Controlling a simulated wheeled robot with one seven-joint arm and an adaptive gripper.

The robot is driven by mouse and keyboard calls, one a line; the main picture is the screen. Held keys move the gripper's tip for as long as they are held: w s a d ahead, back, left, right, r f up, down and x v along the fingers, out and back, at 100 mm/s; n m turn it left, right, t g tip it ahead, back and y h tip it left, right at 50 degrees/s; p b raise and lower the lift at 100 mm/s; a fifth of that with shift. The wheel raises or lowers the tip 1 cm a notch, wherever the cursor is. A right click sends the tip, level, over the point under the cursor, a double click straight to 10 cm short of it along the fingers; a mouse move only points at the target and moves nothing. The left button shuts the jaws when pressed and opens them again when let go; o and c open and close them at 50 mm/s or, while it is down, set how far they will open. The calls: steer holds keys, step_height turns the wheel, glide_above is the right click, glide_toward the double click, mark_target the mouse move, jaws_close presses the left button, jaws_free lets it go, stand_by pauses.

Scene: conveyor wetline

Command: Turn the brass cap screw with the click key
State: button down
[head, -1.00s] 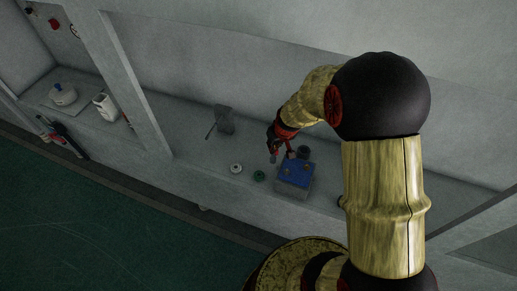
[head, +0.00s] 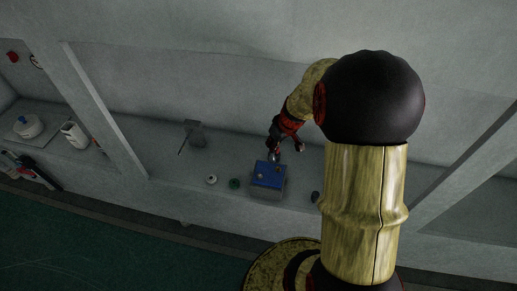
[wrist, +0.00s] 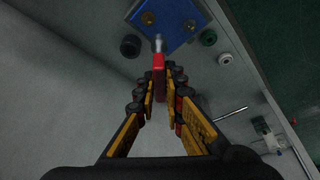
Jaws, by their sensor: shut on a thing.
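A blue-topped block (head: 268,174) stands on the grey bench in the head view. Its blue plate (wrist: 168,22) also shows at the top of the wrist view with brass screws on it, one at the left (wrist: 148,18) and one at the right (wrist: 190,25). My gripper (head: 278,148) is at the block's rear edge. In the wrist view its yellow-padded fingers (wrist: 159,105) are shut on the red-handled click key (wrist: 158,64). The key's metal tip points at the plate, between the two screws in the picture. I cannot tell whether it touches.
A green round part (head: 235,184) and a white ring (head: 212,180) lie left of the block. A dark round part (wrist: 130,46) sits beside the block. A grey stand with a rod (head: 195,132) is farther left. A post (head: 105,115) crosses the bench.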

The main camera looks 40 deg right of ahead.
steer(key=shift+s+d+r, duration=0.9)
steer(key=shift+s+d, duration=0.05)
steer(key=shift+d, duration=0.1)
step_height(320, 180, down, 5)
steer(key=b, duration=0.5)
steer(key=shift+f+b, duration=0.2)
steer(key=shift+b, duration=0.2)
steer(key=shift+f+b, duration=1.05)
steer(key=shift+b, duration=0.2)
stand_by(0.5)
steer(key=shift+f+n+y+b, duration=0.15)
steer(key=shift+n+y+b, duration=0.15)
steer(key=shift+n+b, duration=0.9)
